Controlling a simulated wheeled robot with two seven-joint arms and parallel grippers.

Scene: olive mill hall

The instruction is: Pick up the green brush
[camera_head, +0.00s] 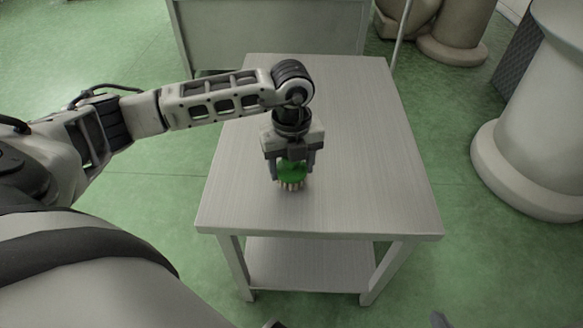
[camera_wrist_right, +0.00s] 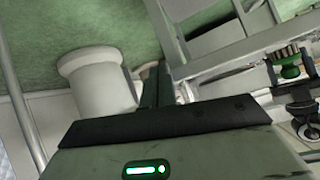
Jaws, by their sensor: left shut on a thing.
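My left gripper (camera_head: 291,168) comes from above and is shut on the brush's green body, one finger on each side. I cannot tell whether the bristles touch the tabletop. The right wrist view shows the same brush (camera_wrist_right: 289,71) at its right edge, upside down in the picture, with part of my left gripper by it.
The table (camera_head: 370,150) has a bare top around the brush and a lower shelf (camera_head: 310,265). A pale stone column (camera_head: 540,130) stands to the right. A grey cabinet (camera_head: 275,30) is behind the table. Green floor is free to the left.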

